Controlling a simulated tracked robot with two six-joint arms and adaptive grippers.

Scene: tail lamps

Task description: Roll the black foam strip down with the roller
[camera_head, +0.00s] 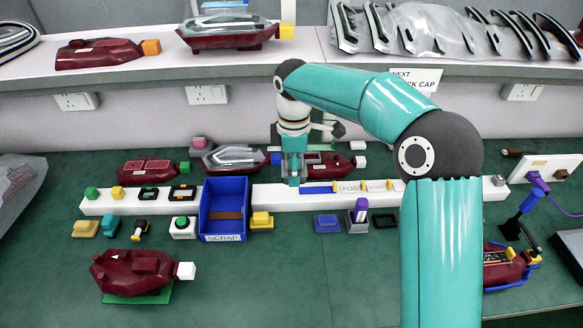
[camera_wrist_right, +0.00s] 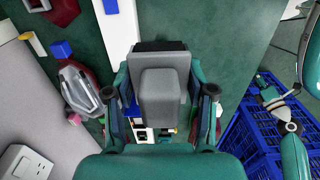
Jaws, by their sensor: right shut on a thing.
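My right gripper (camera_head: 293,178) points down over the white rail, just right of the blue bin. In the wrist view my right gripper (camera_wrist_right: 162,110) is shut on a grey block (camera_wrist_right: 163,95) with a darker part behind it; I cannot tell whether this is the roller. A dark red lamp (camera_head: 503,270) lies at the right, partly behind my arm, with a black strip on top that may be the foam strip. A blue-handled tool (camera_head: 530,200) with a black lower end stands tilted beside it and may be the roller. My left gripper cannot be made out.
The blue SCRAP bin (camera_head: 225,212) and several small coloured parts stand along the white rail (camera_head: 100,206). A dark red lamp (camera_head: 138,272) lies on green at front left. A shelf (camera_head: 180,68) crosses the back. The mat's front middle is clear.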

